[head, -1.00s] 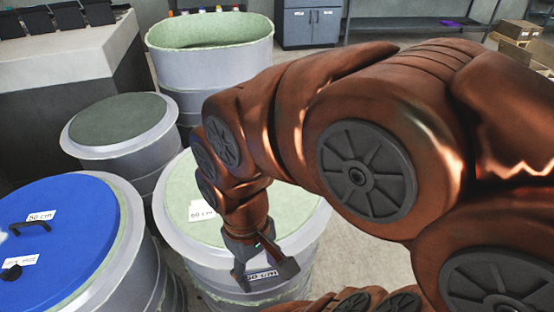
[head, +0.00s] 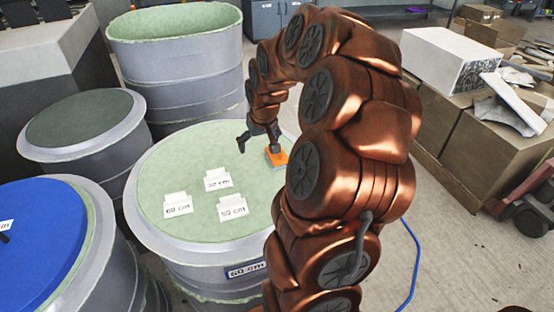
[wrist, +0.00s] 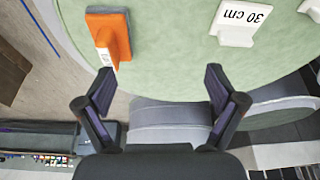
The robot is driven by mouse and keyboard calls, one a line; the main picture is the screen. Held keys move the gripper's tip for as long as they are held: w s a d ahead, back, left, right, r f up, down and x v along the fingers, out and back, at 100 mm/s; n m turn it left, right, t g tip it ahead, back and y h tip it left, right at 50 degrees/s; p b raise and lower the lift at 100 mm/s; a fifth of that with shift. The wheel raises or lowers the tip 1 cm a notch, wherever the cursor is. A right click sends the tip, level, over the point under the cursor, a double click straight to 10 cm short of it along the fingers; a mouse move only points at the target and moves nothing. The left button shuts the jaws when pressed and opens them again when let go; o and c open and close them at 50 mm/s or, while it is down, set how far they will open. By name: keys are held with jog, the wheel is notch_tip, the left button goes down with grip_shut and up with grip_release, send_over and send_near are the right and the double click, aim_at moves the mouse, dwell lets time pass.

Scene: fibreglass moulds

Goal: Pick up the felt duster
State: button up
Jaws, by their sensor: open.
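The felt duster is a small orange block (head: 277,158) with a grey layer along one side. It lies on the pale green top of the front round mould (head: 150,222), near the right edge and partly behind my arm. In the wrist view the duster (wrist: 113,38) is at the upper left, with a small white label on it. My gripper (head: 258,146) is open and empty, close to the duster. In the wrist view the left finger of my gripper (wrist: 158,78) is just below the duster and the space between the fingers is empty.
Several white label cards, one reading 30 cm (wrist: 242,18), stand on the same top. A blue-lidded mould (head: 45,240), a dark-topped mould (head: 85,120) and an open tall mould (head: 180,70) surround it. Cardboard boxes (head: 450,105) stand on the right.

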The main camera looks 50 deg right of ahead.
jog(key=shift+m+h, duration=0.4)
jog(key=shift+m, duration=0.2)
jog(key=d+f, duration=0.1)
jog(key=d, duration=0.1)
jog(key=d+f, duration=0.1)
jog(key=d, duration=0.2)
jog(key=d+f, duration=0.1)
jog(key=d, duration=0.2)
jog(key=shift+b, duration=0.3)
jog(key=shift+p+x, duration=0.85)
jog(key=shift+x, duration=2.95)
jog(key=shift+s+d, duration=0.15)
jog(key=shift+d, duration=0.05)
jog(key=c, duration=1.3)
